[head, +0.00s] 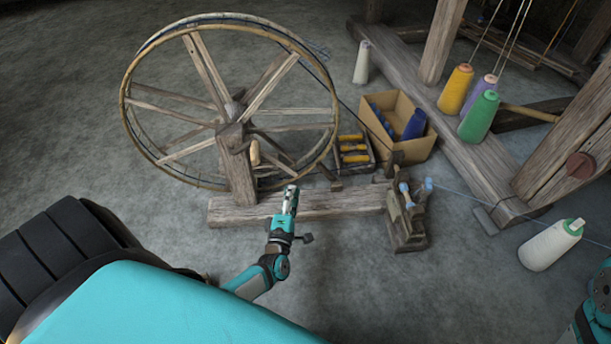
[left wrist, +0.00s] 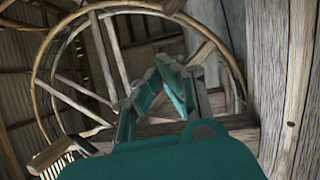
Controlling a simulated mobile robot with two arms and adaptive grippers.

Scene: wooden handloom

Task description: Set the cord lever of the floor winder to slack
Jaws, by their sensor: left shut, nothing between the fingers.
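The floor winder is a large spoked wooden wheel (head: 202,72) on a post, with a long base beam (head: 330,203) on the floor. A short, dark lever-like piece (head: 332,178) stands by the beam, right of the post; I cannot tell for sure whether it is the cord lever, or its setting. A pale crank handle (head: 255,153) sits near the hub. My left gripper (head: 290,190) is shut and empty, in front of the beam near the post's foot. In the left wrist view its fingers (left wrist: 160,65) meet before the wheel rim (left wrist: 38,90). My right gripper is out of view.
A spindle block (head: 405,222) with blue-tipped parts stands at the beam's right end. A tray of yellow bobbins (head: 355,155) and a cardboard box (head: 412,150) lie behind. Thread cones and loom timbers fill the right.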

